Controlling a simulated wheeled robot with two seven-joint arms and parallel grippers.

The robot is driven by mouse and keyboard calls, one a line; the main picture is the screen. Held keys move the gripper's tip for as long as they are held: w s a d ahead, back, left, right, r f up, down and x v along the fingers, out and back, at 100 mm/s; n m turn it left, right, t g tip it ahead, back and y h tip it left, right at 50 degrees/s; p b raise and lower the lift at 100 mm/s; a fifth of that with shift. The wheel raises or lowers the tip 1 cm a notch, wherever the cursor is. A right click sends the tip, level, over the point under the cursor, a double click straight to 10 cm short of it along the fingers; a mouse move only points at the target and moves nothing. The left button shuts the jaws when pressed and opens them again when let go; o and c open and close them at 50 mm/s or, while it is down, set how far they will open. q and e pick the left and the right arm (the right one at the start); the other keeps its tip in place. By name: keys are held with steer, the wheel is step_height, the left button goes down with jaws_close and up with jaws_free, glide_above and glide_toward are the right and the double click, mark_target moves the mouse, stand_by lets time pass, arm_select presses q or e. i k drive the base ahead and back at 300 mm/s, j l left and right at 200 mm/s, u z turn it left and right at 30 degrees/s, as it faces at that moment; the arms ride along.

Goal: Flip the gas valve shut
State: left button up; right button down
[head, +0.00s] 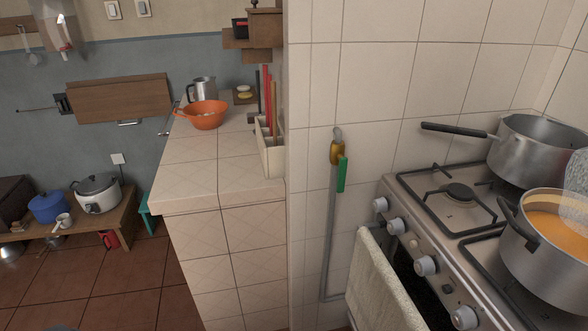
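The gas valve (337,152) is a brass fitting on a grey pipe (329,225) that runs down the white tiled wall, left of the stove. Its green lever handle (342,175) points down, roughly in line with the pipe and just right of it.
The stove (440,215) stands to the right, bearing a pot of orange food (520,255) and a pan (535,150) whose handle reaches left. A towel (378,285) hangs on the stove front below the valve. A tiled counter (215,175) with an orange colander (205,115) lies left.

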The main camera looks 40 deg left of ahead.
mark_target(343, 163)
steer(key=u, duration=0.85)
